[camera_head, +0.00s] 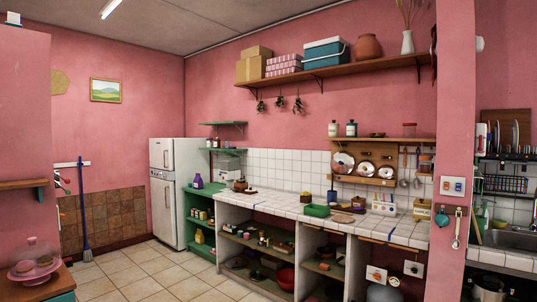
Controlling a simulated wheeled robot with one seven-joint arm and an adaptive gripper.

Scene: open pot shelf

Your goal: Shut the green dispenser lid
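A low green box (317,211) lies on the white tiled counter; at this size I cannot tell whether it is the dispenser or whether a lid on it is open. A small green round thing (442,218) shows at the counter's right end, near the pink pillar, too small to make out. A green bottle-like thing (480,219) stands by the sink, partly behind the pillar. I cannot tell which of these carries the dispenser lid. My gripper is not in view.
The tiled counter (270,203) has open shelves below with pots and bowls. A pink pillar (455,130) stands at its right end. A fridge (166,190) stands at the back. The tiled floor (130,275) is open at left, beside a glass-domed cake stand (36,258).

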